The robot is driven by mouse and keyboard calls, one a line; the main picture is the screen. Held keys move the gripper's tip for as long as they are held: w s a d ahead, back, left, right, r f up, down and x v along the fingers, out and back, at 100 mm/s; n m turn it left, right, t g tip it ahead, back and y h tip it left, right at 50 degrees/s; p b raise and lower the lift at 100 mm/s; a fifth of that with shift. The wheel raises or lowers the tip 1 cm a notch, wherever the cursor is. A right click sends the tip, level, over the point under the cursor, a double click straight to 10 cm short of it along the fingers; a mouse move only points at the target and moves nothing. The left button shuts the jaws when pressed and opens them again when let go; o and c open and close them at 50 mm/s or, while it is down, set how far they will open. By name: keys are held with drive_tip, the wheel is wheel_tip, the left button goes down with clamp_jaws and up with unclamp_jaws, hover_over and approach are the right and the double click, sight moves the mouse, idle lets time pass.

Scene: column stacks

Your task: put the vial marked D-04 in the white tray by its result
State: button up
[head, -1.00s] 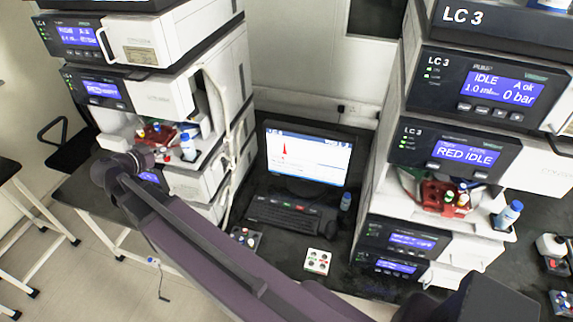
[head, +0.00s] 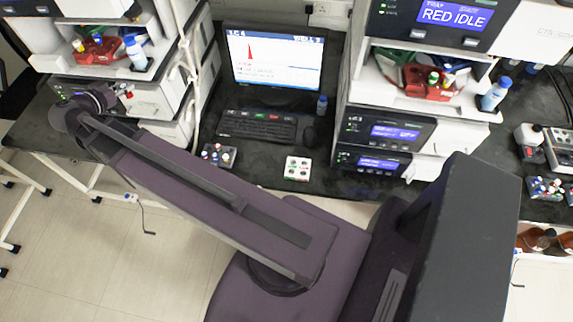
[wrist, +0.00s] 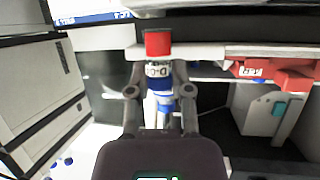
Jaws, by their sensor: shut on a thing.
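My gripper (wrist: 160,78) is shut on a vial (wrist: 158,46) with a red cap and a blue band. The vial stands upright between the fingers in the wrist view; its label shows "D-0" and the last character is unclear. In the head view my wrist is at the far left, in front of the left stack, and the fingers are hard to make out. The white tray (head: 297,169) lies on the dark bench below the monitor, with several dark holes and red and green marks. My gripper is well to its left.
The monitor (head: 272,60) shows a chart with one red peak; a keyboard (head: 258,127) lies below it. A dark rack of vials (head: 218,155) sits left of the tray. Red vial holders stand in the left stack (head: 98,50) and right stack (head: 428,84).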

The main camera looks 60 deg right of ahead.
drive_tip(key=shift+f+b, duration=0.95)
drive_tip(key=shift+f, duration=0.5)
drive_tip(key=shift+s, duration=0.1)
